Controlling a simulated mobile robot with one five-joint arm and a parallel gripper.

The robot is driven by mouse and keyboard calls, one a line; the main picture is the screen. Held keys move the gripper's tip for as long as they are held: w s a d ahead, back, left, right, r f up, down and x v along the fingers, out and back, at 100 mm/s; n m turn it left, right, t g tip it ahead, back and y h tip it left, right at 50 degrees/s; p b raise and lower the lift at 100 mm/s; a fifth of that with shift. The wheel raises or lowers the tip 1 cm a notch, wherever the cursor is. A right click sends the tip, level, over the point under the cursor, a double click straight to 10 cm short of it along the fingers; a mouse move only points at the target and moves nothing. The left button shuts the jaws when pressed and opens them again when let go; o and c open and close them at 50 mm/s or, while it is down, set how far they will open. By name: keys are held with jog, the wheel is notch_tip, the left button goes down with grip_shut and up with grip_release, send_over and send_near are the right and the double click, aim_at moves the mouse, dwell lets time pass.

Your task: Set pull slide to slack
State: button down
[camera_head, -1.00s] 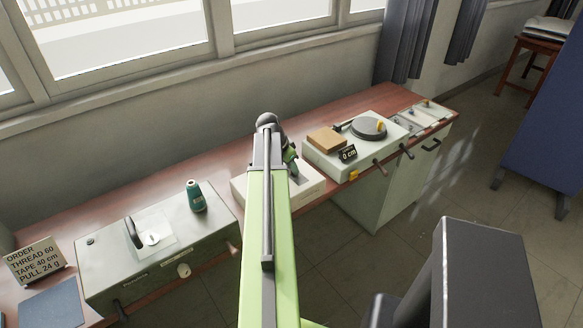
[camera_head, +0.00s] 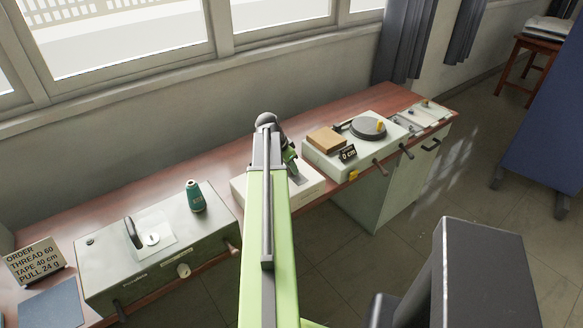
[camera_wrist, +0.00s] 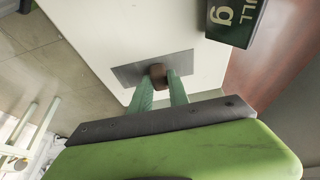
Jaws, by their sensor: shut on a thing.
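The pull slide shows in the wrist view as a brown knob (camera_wrist: 157,72) on a grey slotted plate (camera_wrist: 128,75), set in the top of a white box (camera_wrist: 95,25). My gripper (camera_wrist: 161,80) has its two green fingers on either side of the knob and is shut on it. In the head view my gripper (camera_head: 290,160) is over the white box (camera_head: 310,190) in the middle of the bench, and my arm hides much of the box. A dark green sign (camera_wrist: 236,18) with cut-off letters "ULL" and "g" stands on the box; its number is out of view.
An order card (camera_head: 36,262) reads thread 60, tape 40 cm, pull 24 g. A grey-green machine (camera_head: 100,265) with a teal spool (camera_head: 195,196) stands left. A pale unit with a turntable (camera_head: 368,128) and a "0 cm" sign (camera_head: 348,153) stands right. A wall runs behind the bench.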

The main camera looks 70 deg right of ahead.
jog(key=shift+w+d, duration=0.35)
jog(key=shift+w, duration=0.2)
jog(key=shift+w+d, duration=0.35)
jog(key=shift+w, duration=0.2)
jog(key=c, duration=1.2)
grip_release()
jog(key=shift+c, duration=0.2)
jog(key=p+v, duration=1.6)
jog(key=v, duration=0.1)
jog(key=shift+a, duration=0.25)
jog(key=shift+r, duration=0.15)
